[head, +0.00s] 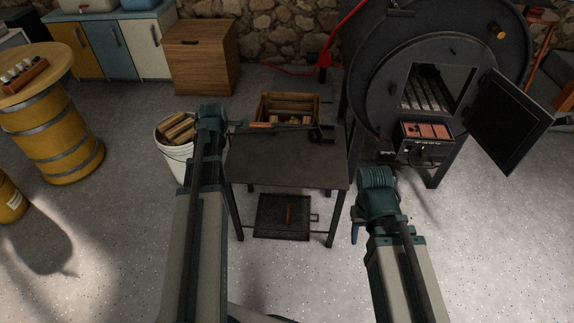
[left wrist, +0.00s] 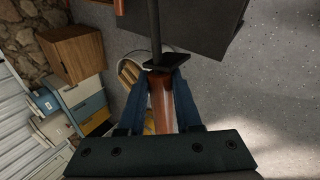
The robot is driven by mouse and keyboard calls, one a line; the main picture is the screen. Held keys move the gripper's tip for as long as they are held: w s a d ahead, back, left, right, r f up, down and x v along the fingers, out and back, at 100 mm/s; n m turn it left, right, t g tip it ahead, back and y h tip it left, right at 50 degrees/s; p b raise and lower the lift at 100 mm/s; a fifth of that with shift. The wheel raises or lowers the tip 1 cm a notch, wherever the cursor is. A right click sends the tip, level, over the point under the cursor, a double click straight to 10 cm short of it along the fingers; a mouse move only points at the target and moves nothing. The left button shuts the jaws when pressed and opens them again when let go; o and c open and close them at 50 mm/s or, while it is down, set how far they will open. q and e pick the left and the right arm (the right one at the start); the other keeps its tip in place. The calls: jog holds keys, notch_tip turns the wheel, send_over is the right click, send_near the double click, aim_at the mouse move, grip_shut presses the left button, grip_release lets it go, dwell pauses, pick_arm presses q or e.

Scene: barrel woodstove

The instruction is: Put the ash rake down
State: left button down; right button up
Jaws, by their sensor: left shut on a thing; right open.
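The ash rake (head: 294,127) has an orange-brown handle and a thin black rod, and lies roughly level over the far edge of the dark metal table (head: 285,173). Its dark head is at the right end; I cannot tell whether it touches the tabletop. My left gripper (head: 240,126) is shut on the handle. The left wrist view shows the handle (left wrist: 161,105) between its fingers, with a black collar and rod beyond; the rake's head is out of that view. My right gripper (head: 355,224) is open and empty, low to the right of the table.
The barrel stove (head: 375,70) stands right of the table with its door (head: 507,120) open. A wood crate (head: 318,105) is behind the table, and a white bucket (head: 180,163) of wood is left of it. A dark tray (head: 270,225) lies underneath. The tabletop's near part is bare.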

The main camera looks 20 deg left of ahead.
pick_arm(q)
jog(key=w+d+f+b, duration=0.2)
jog(key=d+f+b, duration=0.1)
jog(key=d, duration=0.2)
jog(key=w+d+f+m+h+b, duration=0.1)
jog(key=w+d+f+b, duration=0.1)
jog(key=d, duration=0.4)
jog(key=w+d+f+m+b, duration=0.1)
jog(key=w+d+f+b, duration=0.2)
jog(key=w+d+f, duration=0.1)
jog(key=shift+w+d+f+t+h+b, duration=0.1)
jog(key=shift+d+f+t+h+b, duration=0.1)
jog(key=shift+d+f, duration=0.25)
jog(key=shift+w+d+f+t+h+b, duration=0.15)
jog(key=shift+d+f+h, duration=0.1)
jog(key=shift+f, duration=0.3)
jog(key=shift+d+f, duration=0.1)
jog(key=shift+d, duration=0.4)
jog(key=b, duration=0.2)
send_over(241, 167)
jog(key=shift+w+a+f+m, duration=0.15)
jog(key=shift+f+m, duration=0.15)
jog(key=shift+f, duration=0.4)
notch_tip(241, 167, down, 4)
jog(key=b, duration=0.3)
jog(key=shift+r, duration=0.25)
jog(key=c, duration=0.6)
grip_release()
jog(key=shift+r, duration=0.1)
